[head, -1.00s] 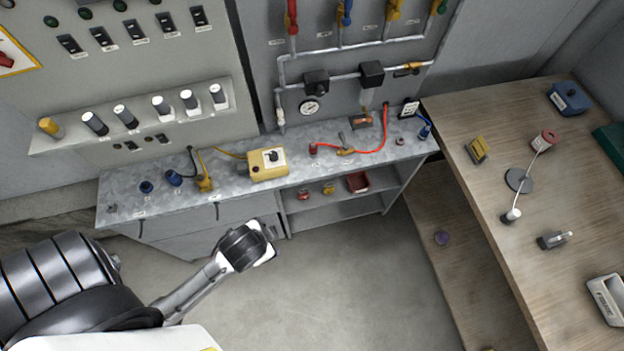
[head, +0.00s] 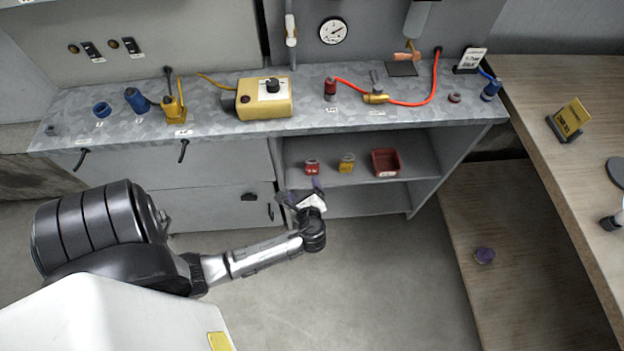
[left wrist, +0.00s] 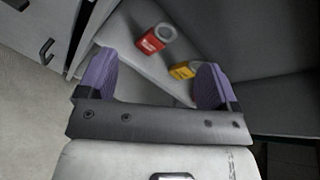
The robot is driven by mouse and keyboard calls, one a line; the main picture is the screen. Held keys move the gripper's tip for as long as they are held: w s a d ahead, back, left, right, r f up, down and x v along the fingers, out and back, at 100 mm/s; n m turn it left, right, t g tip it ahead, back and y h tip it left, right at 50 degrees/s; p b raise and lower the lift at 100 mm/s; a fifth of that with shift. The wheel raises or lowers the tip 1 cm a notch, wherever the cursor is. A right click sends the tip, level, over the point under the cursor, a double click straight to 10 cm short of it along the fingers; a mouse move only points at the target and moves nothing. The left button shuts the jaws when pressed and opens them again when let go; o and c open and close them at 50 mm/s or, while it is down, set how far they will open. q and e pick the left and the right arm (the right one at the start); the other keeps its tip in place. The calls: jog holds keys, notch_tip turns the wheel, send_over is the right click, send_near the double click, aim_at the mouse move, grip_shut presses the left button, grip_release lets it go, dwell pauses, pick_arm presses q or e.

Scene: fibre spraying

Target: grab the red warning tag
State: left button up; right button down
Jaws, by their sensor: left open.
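My left gripper (head: 302,190) is open and empty, just in front of and below the shelf edge. Its two purple fingers (left wrist: 155,85) are spread apart in the left wrist view. My right gripper is not in view.
A red bin (head: 385,162) is farther right on the shelf. The counter (head: 215,110) above holds a yellow box (head: 264,98) and hoses. The floor in front is clear.

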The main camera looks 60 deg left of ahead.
aim_at(312, 169)
pick_arm(q)
jog(key=w+a+f+m+t+y+b, duration=0.1)
jog(key=w+f+m+y+b, duration=0.1)
jog(key=f+m+b, duration=0.35)
jog(key=w+a+f+m+t+y+b, duration=0.1)
jog(key=w+f+m+t+b, duration=0.15)
jog(key=f+b, duration=0.55)
jog(key=shift+n+g, duration=0.3)
jog(key=shift+g, duration=0.15)
jog(key=b+x, duration=0.1)
jog(key=x, duration=0.7)
jog(key=shift+w+a+f+b, duration=0.1)
jog(key=shift+w+f+b, duration=0.2)
jog(key=shift+b, duration=0.1)
jog(key=shift+w+a+b, duration=0.2)
jog(key=shift+a+b, duration=0.2)
jog(key=shift+b, duration=0.1)
jog(key=b+x, duration=0.2)
jog(key=x, duration=0.1)
jog(key=shift+w+a+r, duration=0.2)
jog(key=shift+w+a, duration=0.15)
jog(key=shift+a, duration=0.3)
jog(key=shift+d, duration=0.1)
jog(key=c, duration=1)
